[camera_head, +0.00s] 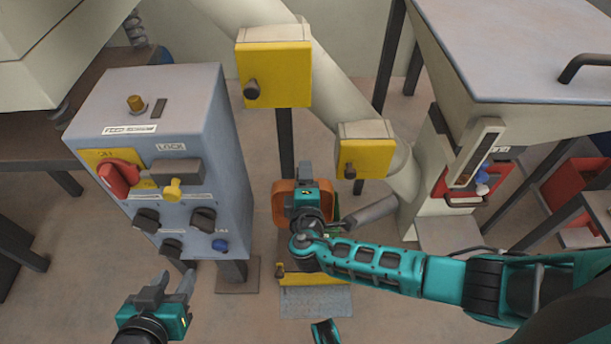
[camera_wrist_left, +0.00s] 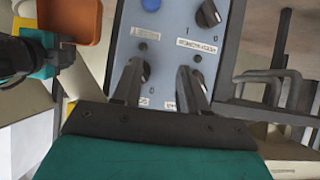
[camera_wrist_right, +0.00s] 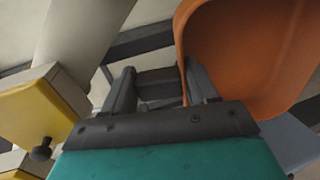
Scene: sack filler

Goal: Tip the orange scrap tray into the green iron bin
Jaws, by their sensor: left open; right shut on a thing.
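The orange scrap tray (camera_head: 279,205) is in the middle of the head view, partly hidden behind my right gripper (camera_head: 306,172). My right gripper is shut on the tray. In the right wrist view the tray (camera_wrist_right: 245,50) shows its curved inside, with its wall at the fingers (camera_wrist_right: 160,85); its contents are not visible. A green sliver (camera_head: 336,213) beside my right wrist may be the green iron bin, mostly hidden by my arm. My left gripper (camera_head: 168,284) is open and empty, low in front of the blue-grey control box. The tray also shows in the left wrist view (camera_wrist_left: 72,18).
The control box (camera_head: 150,130) with its red switch and knobs stands at the left. Yellow boxes (camera_head: 274,75) (camera_head: 367,158) and a thick pale pipe (camera_head: 335,85) stand behind the tray. A grey-topped hopper (camera_head: 520,50) is at the right. Floor shows between them.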

